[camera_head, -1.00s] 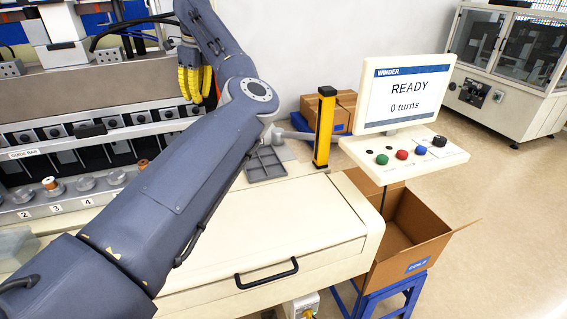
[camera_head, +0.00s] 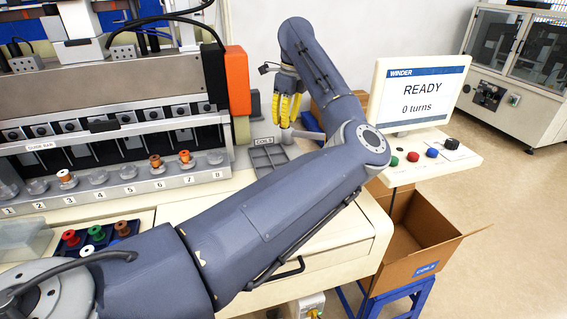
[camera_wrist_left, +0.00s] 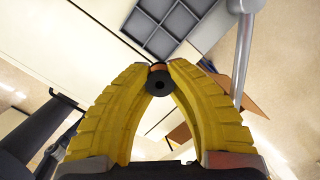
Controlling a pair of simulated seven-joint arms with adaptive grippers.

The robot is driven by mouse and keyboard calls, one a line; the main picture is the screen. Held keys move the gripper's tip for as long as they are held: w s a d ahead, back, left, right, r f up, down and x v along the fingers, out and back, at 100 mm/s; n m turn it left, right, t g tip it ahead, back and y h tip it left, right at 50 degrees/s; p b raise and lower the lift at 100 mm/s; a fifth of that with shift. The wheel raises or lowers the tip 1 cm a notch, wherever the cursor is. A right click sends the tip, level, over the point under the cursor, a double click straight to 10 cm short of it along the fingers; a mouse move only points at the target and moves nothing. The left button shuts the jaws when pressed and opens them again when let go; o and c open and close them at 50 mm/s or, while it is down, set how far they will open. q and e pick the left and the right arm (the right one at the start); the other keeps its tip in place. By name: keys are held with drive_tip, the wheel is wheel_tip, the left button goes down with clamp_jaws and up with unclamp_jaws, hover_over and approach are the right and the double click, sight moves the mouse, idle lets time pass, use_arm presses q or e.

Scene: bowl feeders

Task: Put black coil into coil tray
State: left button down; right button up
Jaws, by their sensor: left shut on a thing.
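My left gripper (camera_head: 285,124) has yellow ribbed fingers pointing down. It is above and just right of the grey coil tray (camera_head: 286,163), which has several compartments and a COILS label. In the left wrist view the fingers (camera_wrist_left: 160,70) are shut on the black coil (camera_wrist_left: 159,83), with its dark round end facing the camera and an orange-brown part behind it. The tray (camera_wrist_left: 152,16) lies beyond the fingertips at the top of that view, apart from the coil. The compartments that show look empty. The coil is hidden by the fingers in the head view. My right gripper is not in view.
A grey rod (camera_wrist_left: 243,50) stands close to the right finger. The winder machine (camera_head: 110,80) holds bobbins on numbered spindles at the left. A blue rack (camera_head: 75,246) with coloured spools sits in front of it. An open cardboard box (camera_head: 410,262) and the READY screen (camera_head: 421,95) are at the right.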

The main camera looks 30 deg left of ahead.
use_arm(q)
wheel_tip(320, 180, down, 16)
drive_tip(key=shift+f, duration=0.15)
idle(0.6)
drive_tip(key=shift+f, duration=0.1)
drive_tip(key=c, duration=1.8)
unclamp_jaws()
drive_tip(key=o, duration=0.5)
drive_tip(key=shift+c, duration=0.2)
wheel_tip(320, 180, up, 12)
drive_tip(key=d, duration=0.1)
drive_tip(key=shift+d, duration=0.3)
